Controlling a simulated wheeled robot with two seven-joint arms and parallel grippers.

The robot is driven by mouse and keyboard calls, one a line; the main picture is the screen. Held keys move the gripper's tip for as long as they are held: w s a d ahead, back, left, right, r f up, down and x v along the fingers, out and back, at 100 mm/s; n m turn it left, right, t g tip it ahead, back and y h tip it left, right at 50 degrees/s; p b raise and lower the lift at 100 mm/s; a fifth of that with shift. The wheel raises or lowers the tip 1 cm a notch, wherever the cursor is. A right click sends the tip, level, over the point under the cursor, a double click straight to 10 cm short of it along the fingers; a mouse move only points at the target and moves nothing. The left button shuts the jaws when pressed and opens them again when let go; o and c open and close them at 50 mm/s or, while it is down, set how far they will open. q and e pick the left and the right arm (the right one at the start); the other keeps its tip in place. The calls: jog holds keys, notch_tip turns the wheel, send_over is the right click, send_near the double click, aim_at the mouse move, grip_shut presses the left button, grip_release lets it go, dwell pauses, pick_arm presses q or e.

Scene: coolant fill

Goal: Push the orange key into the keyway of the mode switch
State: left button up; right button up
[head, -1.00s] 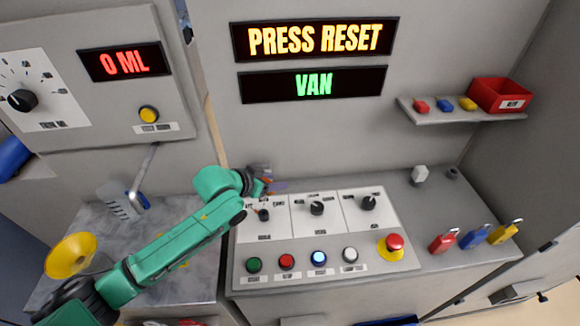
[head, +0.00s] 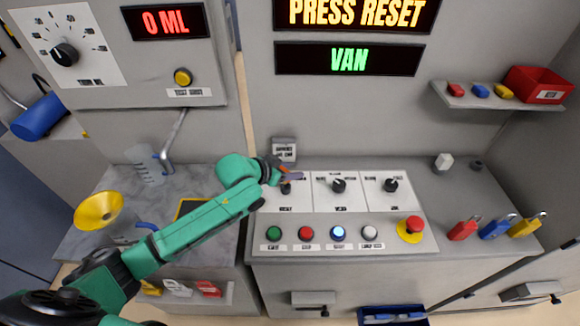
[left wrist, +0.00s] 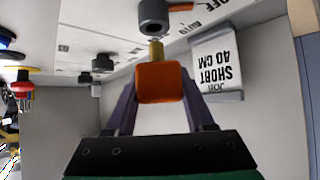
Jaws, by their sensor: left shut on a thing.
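My left gripper (head: 292,174) is over the back left of the sloped control panel. In the left wrist view its fingers (left wrist: 160,95) are shut on the orange key (left wrist: 160,83), gripping its square head from both sides. The key's brass shank (left wrist: 156,50) points at the dark round mode switch (left wrist: 153,15), with "AUTO" and "OFF" lettering beside it. The tip is very close to the switch face; I cannot tell whether it touches. In the head view the mode switch (head: 286,189) is just below the gripper, which mostly hides the key. My right gripper is not in view.
A small sign (left wrist: 217,60) stands close beside the switch. Two more knobs (head: 339,186) (head: 391,185) sit to its right, with a row of buttons and a red emergency stop (head: 413,224) in front. A yellow funnel (head: 99,208) and a jug (head: 145,165) are at left.

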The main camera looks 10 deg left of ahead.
pick_arm(q)
jog(key=shift+w+d+f, duration=0.1)
jog(key=shift+d+f, duration=0.05)
jog(key=shift+f, duration=0.05)
dwell(0.4)
jog(key=shift+r+p, duration=0.1)
jog(key=shift+p, duration=0.3)
dwell(0.3)
jog(key=shift+p, duration=0.3)
dwell(0.4)
